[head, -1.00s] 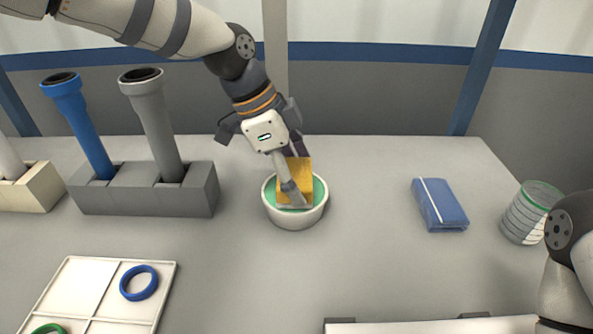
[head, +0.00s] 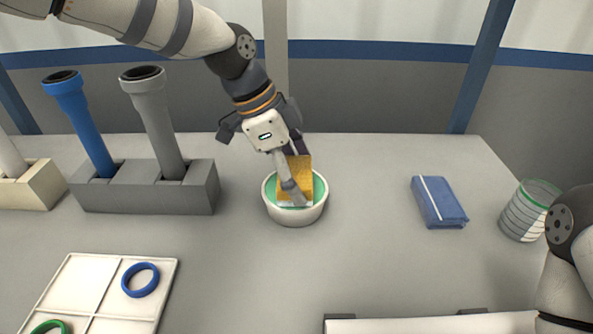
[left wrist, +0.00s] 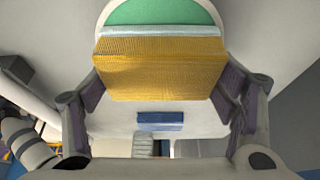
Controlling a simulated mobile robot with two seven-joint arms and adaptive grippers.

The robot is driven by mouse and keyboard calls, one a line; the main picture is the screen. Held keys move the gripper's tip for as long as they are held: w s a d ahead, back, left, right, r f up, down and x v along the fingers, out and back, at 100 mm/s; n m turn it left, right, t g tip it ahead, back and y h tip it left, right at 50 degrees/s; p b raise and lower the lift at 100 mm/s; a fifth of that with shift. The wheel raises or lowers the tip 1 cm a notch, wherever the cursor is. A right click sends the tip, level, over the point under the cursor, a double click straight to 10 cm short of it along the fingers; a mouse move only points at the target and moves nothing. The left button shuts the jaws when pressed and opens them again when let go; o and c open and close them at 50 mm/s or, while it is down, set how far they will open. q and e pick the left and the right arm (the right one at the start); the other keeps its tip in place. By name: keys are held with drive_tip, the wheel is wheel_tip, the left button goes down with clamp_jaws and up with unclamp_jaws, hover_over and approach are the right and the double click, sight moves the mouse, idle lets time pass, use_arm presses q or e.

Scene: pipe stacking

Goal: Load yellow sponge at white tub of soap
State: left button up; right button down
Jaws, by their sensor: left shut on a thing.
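The yellow sponge (head: 297,178) is upright in my left gripper (head: 292,183), which is shut on it. The sponge has a pale layer at its lower end, clearer in the left wrist view (left wrist: 160,70). Its lower end is inside the white tub (head: 294,217), over or in the green soap (head: 319,187). Whether it touches the soap is hard to tell. In the left wrist view, the green soap (left wrist: 160,12) shows just beyond the sponge, and the fingers flank the sponge. My right gripper is out of view; only part of my right arm shows at the right edge.
A grey rack (head: 145,195) with a blue pipe (head: 82,125) and a grey pipe (head: 155,122) stands left. A white tray (head: 82,290) holds rings. A folded blue cloth (head: 438,203) and a clear jar (head: 528,212) lie right. The table between tub and cloth is clear.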

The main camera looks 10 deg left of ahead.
sight(297, 172)
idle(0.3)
use_arm(q)
drive_tip(key=shift+r+p, duration=0.75)
drive_tip(key=shift+r, duration=2.75)
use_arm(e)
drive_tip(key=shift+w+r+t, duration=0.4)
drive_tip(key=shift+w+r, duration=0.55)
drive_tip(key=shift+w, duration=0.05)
use_arm(q)
drive_tip(key=shift+f, duration=0.15)
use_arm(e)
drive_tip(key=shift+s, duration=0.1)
